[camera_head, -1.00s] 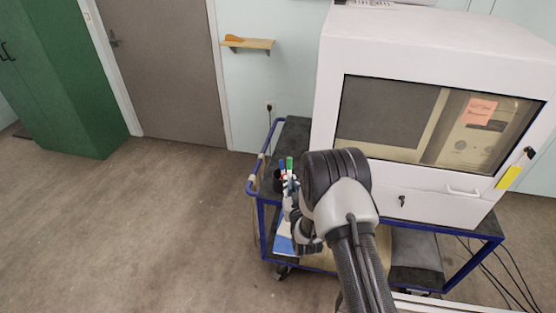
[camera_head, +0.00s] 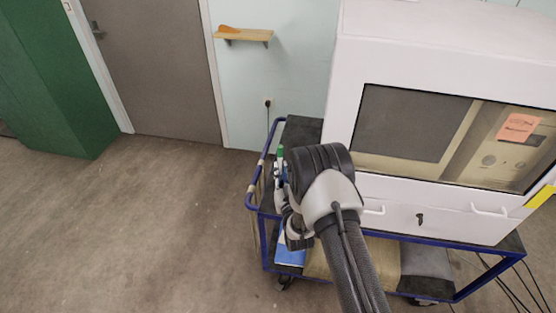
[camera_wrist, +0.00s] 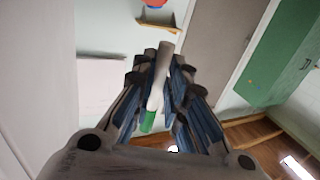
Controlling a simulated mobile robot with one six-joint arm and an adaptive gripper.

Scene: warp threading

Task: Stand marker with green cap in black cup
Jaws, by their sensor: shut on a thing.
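My gripper (camera_wrist: 158,95) is shut on the marker with the green cap (camera_wrist: 148,121). In the wrist view the marker's white body runs up between the fingers and the cap end is nearer my palm. In the head view the green cap (camera_head: 280,152) shows just above my gripper (camera_head: 281,172), over the left part of the cart. The black cup cannot be made out now in either view; my gripper and wrist cover the area where it stood in the earlier head view.
The blue-framed cart (camera_head: 251,202) carries a big white cabinet with a window (camera_head: 440,60) close on the right of my arm. A blue item (camera_head: 290,256) lies on the lower shelf. A wooden wall shelf (camera_head: 243,36) is behind. The floor at left is clear.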

